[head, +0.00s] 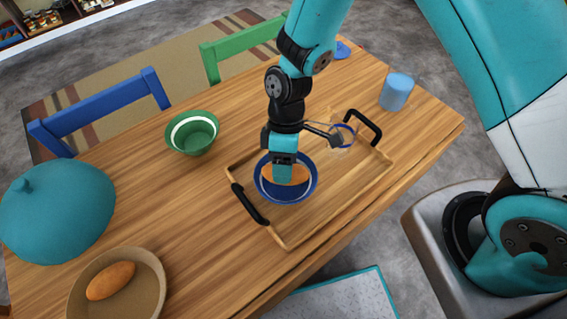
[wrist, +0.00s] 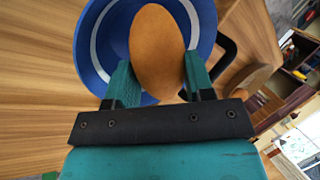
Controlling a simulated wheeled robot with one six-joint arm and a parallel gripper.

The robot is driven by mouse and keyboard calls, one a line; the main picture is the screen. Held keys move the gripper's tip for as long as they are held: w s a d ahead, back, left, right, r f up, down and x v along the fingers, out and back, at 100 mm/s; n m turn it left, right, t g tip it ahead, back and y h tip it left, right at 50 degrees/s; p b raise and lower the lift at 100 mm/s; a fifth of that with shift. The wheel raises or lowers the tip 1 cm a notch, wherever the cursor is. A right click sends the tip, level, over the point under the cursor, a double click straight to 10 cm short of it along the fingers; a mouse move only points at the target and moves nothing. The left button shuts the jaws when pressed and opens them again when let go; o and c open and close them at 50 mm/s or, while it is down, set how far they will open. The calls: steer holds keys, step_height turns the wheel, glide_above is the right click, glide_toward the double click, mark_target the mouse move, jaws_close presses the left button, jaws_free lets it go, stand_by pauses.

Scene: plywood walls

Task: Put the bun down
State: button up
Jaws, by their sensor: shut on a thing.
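An orange-brown bun (head: 296,175) is between the fingers of my gripper (head: 284,178), at the blue bowl on the tray. The bun also shows in the wrist view (wrist: 157,50), with a teal finger on each side and the blue bowl (wrist: 92,45) behind it. The blue bowl (head: 285,199) has a white band inside and stands on the wooden tray (head: 330,205). In the head view the bun appears within the bowl's rim; I cannot tell whether it touches the bowl's bottom.
A second bun (head: 110,281) lies in a tan bowl (head: 147,290) at lower left. The tray has black handles (head: 250,205).

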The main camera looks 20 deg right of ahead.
steer(key=shift+f, duration=0.1)
steer(key=shift+f+b, duration=0.4)
steer(key=shift+f, duration=0.2)
steer(key=o, duration=0.9)
steer(key=shift+r, duration=0.1)
